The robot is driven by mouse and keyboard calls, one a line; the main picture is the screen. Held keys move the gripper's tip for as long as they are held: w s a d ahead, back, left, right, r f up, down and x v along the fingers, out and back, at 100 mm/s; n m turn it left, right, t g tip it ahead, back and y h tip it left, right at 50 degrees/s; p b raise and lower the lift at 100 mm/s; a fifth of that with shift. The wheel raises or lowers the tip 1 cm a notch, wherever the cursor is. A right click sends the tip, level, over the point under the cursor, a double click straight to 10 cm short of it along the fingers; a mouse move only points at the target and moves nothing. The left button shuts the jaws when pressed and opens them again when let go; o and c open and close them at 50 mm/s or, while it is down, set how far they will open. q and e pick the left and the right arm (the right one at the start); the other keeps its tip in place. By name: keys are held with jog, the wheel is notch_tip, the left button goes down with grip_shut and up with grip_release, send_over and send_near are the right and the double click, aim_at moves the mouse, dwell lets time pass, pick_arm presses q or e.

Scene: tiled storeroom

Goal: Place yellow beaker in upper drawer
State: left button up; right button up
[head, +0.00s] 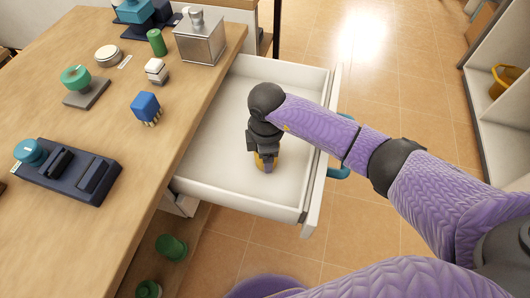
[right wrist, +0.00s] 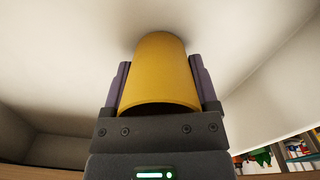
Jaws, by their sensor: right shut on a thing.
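The upper drawer (head: 213,173) of the wooden desk is pulled out, white inside, with a blue handle on its front. My right gripper (head: 266,160) reaches down into it from the right. In the right wrist view the yellow beaker (right wrist: 160,75) sits between the two fingers of my right gripper (right wrist: 160,88), which are shut on it. The head view shows only a little of the beaker (head: 257,163), low inside the drawer; the gripper hides the rest. The wrist view shows its far end at or close to the drawer floor; contact is unclear. My left gripper is not in view.
The desk top (head: 150,175) holds a grey metal box (head: 201,42), a green cylinder (head: 156,42), a blue brush-like block (head: 146,107) and a dark device (head: 68,170). Green objects (head: 171,247) stand below the drawer. A shelf with a yellow container (head: 503,79) is at right.

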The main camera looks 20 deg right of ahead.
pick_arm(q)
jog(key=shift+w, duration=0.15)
pick_arm(e)
jog(key=o, duration=0.9)
jog(key=shift+o, duration=1)
pick_arm(q)
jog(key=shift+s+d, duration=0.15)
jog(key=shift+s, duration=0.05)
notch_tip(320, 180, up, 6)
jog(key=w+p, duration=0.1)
jog(key=p, duration=0.5)
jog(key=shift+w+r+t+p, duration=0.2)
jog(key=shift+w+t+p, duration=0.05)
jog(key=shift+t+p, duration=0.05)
pick_arm(e)
notch_tip(320, 180, up, 12)
jog(key=shift+r, duration=0.15)
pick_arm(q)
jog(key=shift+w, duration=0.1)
